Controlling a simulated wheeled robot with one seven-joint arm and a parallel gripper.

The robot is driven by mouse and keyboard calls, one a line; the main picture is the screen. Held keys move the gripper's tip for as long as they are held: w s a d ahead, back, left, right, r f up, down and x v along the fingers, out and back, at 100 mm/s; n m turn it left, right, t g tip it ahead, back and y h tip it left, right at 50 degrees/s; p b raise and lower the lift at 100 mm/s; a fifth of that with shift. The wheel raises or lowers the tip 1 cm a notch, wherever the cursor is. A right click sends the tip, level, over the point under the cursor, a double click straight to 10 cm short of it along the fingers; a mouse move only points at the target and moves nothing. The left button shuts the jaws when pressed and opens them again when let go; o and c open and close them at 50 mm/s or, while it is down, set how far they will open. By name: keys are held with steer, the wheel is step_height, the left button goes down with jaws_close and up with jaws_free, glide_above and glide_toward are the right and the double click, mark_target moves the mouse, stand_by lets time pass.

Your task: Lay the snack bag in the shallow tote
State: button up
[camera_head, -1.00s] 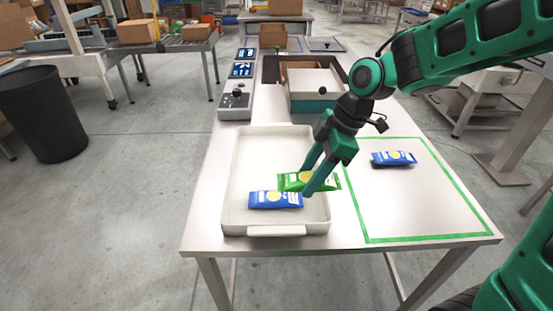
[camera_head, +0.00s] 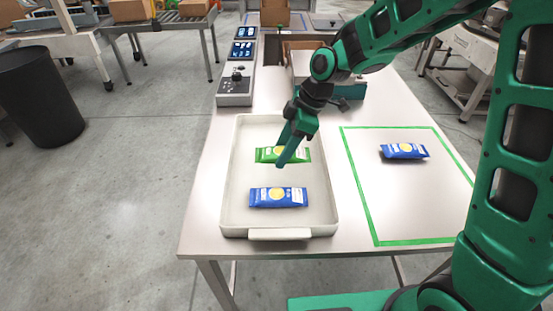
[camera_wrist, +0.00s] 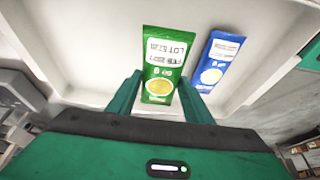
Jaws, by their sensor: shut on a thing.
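A green snack bag (camera_head: 265,154) with a yellow circle is over the upper middle of the white shallow tote (camera_head: 231,195). My gripper (camera_head: 281,162) is shut on it, and the wrist view shows the green bag (camera_wrist: 163,62) between the two fingers (camera_wrist: 161,84). I cannot tell whether the bag touches the tote floor. A blue snack bag (camera_head: 278,197) lies flat in the near part of the tote, apart from the green one; it also shows in the wrist view (camera_wrist: 216,62). Another blue bag (camera_head: 404,151) lies on the table inside the green tape outline (camera_head: 362,197).
A grey control unit with small screens (camera_head: 235,88) stands beyond the tote on the left. An open box-like station (camera_head: 350,88) is behind my arm. A black bin (camera_head: 38,97) stands on the floor at left. The taped area is mostly clear.

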steer(key=shift+w+a+f, duration=0.75)
steer(key=shift+w+a, duration=0.05)
steer(key=shift+w, duration=0.05)
steer(key=shift+f, duration=2)
steer(key=o, duration=1.1)
steer(key=shift+o, duration=0.2)
steer(key=v, duration=1.2)
